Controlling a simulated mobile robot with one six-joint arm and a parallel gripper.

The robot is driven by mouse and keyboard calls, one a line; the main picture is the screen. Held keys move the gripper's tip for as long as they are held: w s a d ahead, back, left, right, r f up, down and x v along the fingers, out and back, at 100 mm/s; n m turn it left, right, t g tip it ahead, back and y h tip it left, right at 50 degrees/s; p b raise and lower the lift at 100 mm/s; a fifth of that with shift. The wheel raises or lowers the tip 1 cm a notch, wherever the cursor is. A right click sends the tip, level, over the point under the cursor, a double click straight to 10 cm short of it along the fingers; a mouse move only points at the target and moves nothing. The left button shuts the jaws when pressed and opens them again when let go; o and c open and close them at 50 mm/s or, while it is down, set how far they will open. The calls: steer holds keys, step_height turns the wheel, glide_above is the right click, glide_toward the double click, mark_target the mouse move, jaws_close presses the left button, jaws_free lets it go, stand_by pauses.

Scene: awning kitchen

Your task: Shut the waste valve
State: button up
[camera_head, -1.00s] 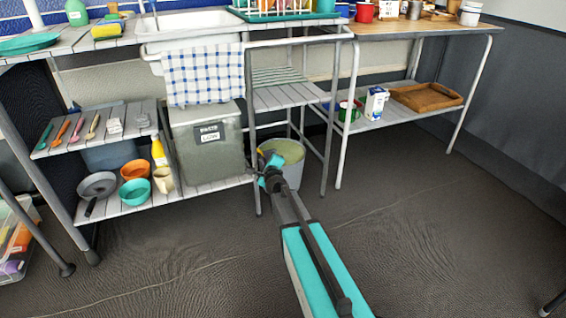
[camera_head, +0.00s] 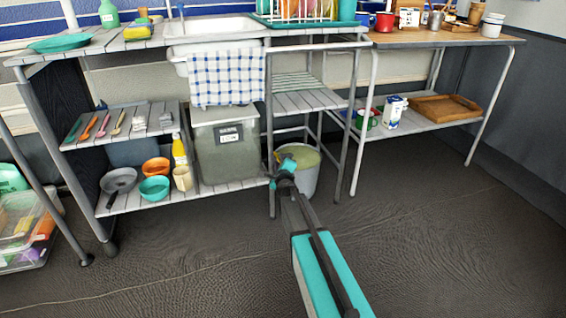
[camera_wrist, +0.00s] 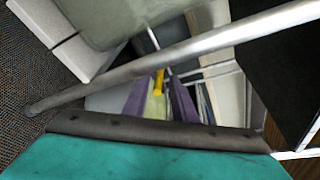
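My gripper (camera_head: 282,160) reaches under the sink counter, in front of the grey bucket (camera_head: 303,180) in the head view. In the wrist view two purple fingers (camera_wrist: 157,100) stand apart, with a pale green surface showing between them. A small yellow part (camera_wrist: 160,80), possibly the valve's handle, shows near the fingertips; I cannot tell whether they touch it. The rest of the valve cannot be made out in the head view, where my gripper and the counter legs crowd the spot.
A metal leg (camera_wrist: 130,78) crosses close in front of the wrist camera. The grey lidded bin (camera_head: 225,145) stands left of my gripper on the lower shelf. A checked towel (camera_head: 227,78) hangs above. The floor (camera_head: 430,240) at right is clear.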

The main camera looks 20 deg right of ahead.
steer(key=shift+d+f, duration=0.1)
steer(key=shift+d, duration=0.05)
steer(key=shift+s, duration=0.1)
stand_by(0.4)
steer(key=p+v, duration=0.1)
steer(key=v, duration=1.2)
steer(key=shift+s, duration=0.25)
steer(key=shift+r, duration=0.3)
stand_by(0.5)
